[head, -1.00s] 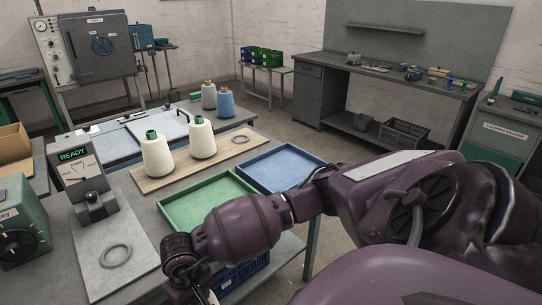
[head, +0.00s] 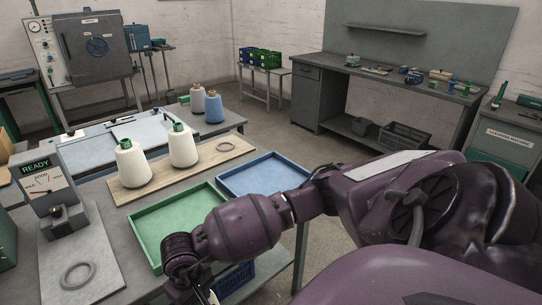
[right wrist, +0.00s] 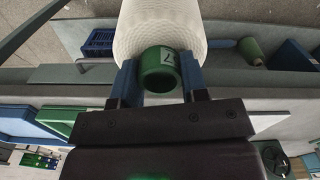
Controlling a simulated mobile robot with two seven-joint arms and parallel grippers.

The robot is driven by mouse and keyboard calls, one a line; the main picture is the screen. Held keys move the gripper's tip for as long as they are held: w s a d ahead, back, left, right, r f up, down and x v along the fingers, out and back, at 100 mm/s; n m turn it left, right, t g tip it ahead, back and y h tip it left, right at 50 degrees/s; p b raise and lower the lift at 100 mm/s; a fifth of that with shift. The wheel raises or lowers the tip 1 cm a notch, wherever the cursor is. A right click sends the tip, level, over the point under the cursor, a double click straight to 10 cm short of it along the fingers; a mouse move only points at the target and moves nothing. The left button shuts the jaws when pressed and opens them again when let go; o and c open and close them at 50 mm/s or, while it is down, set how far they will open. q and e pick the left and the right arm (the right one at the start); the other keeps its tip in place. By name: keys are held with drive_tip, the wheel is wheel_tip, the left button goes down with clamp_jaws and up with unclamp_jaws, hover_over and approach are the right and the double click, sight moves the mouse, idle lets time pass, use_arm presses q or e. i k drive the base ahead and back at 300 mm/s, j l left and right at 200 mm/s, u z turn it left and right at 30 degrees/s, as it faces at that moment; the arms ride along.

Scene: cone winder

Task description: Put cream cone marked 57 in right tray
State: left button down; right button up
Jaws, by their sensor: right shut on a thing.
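In the right wrist view my right gripper (right wrist: 158,76) is shut on the green tube end of a cream cone (right wrist: 160,30). A pale label on the tube shows a 7; the rest of its mark is hard to read. This cone is out of the head view. Two more cream cones with green tubes stand upright on a wooden board, one at left (head: 132,165) and one at right (head: 183,148); their marks are unreadable. The right tray, blue (head: 262,156), is empty behind the green left tray (head: 135,225), also empty. My left gripper is out of view.
The wooden board (head: 205,163) also bears a grey ring (head: 225,147). A gauge reading READY (head: 42,180) stands at left, near a plate with another ring (head: 79,275). Grey and blue cones (head: 214,107) stand farther back. A blue crate (head: 235,275) sits below the table edge.

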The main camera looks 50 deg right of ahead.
sight(266, 181)
drive_tip(key=k+l, duration=0.1)
drive_tip(key=l, duration=1.65)
drive_tip(key=k+u, duration=0.05)
